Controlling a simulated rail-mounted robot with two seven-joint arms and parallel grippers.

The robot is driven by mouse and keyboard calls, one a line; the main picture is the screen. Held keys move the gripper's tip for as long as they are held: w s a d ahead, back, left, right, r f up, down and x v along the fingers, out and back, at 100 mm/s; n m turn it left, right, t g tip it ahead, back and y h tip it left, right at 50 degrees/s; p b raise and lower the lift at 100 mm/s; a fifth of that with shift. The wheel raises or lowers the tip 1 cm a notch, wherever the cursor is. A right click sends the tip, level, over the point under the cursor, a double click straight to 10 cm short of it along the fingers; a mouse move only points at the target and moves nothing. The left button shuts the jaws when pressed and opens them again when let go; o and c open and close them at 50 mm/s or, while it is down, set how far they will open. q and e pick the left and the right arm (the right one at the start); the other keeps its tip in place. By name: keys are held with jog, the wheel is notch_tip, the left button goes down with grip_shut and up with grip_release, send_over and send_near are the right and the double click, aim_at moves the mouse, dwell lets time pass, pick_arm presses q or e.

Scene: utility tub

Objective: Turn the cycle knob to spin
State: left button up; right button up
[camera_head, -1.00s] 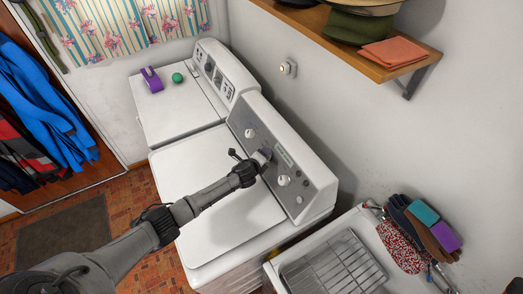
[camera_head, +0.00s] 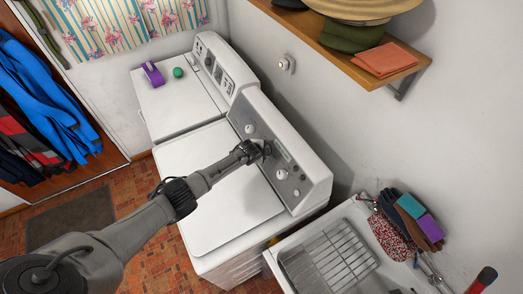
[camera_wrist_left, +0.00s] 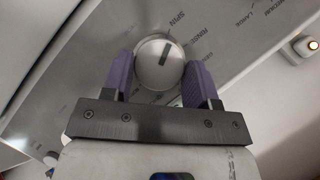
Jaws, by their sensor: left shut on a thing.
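The cycle knob (camera_wrist_left: 155,64) is a round, pale metal knob with a dark pointer mark. In the left wrist view it sits between the two purple finger pads of my left gripper (camera_wrist_left: 160,80), which is shut on it. The pointer mark aims up and slightly right, towards the SPIN label (camera_wrist_left: 179,20) printed on the grey panel. In the head view my left gripper (camera_head: 262,150) is at the middle of the washer's control panel (camera_head: 270,138) and hides the knob there. My right gripper is not in view.
Two other knobs (camera_head: 250,129) (camera_head: 281,175) flank my gripper on the panel. A second white machine (camera_head: 175,105) stands behind, with a purple item (camera_head: 153,75) and a green ball (camera_head: 178,72) on top. A sink with a rack (camera_head: 325,258) is at front right. A wooden shelf (camera_head: 345,45) hangs above.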

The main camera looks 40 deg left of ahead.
pick_arm(q)
jog(key=shift+f+n, duration=0.1)
jog(key=shift+n, duration=0.2)
dwell(0.4)
jog(key=o, duration=0.9)
jog(key=shift+s+r, duration=0.2)
jog(key=shift+r, duration=0.25)
jog(key=shift+p+v, duration=1.05)
jog(key=shift+v, duration=5.45)
jog(key=shift+a, duration=0.1)
